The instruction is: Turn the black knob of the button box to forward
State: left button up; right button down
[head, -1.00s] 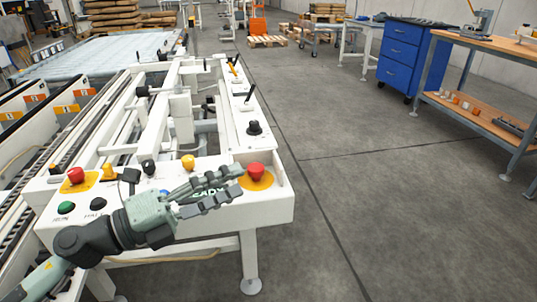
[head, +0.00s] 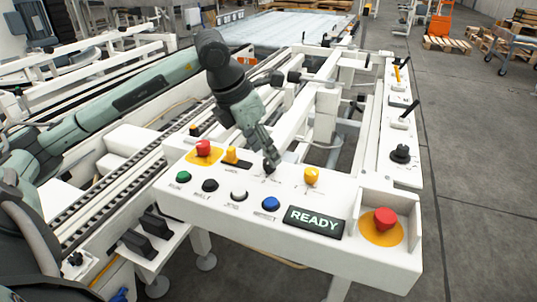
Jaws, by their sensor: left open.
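The button box (head: 335,258) is the white panel at the front of the machine. Its black knob (head: 269,169) sits on the top, left of the yellow knob (head: 311,176), and is partly covered by my fingers. My left gripper (head: 268,157) comes down from the upper left with its fingers pointing down, right at the black knob. It is open; I cannot tell whether the fingers touch the knob. The knob's pointer direction is not readable. My right gripper is out of view.
A red stop button (head: 203,148) and a yellow switch (head: 231,154) stand left of the knob. Green (head: 183,177), black (head: 210,185), white (head: 239,194) and blue (head: 270,204) buttons line the front, beside a READY display (head: 315,221). Another red stop button (head: 384,219) is at the right.

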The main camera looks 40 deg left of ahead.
pick_arm(q)
jog(key=shift+x, duration=1.45)
grip_shut()
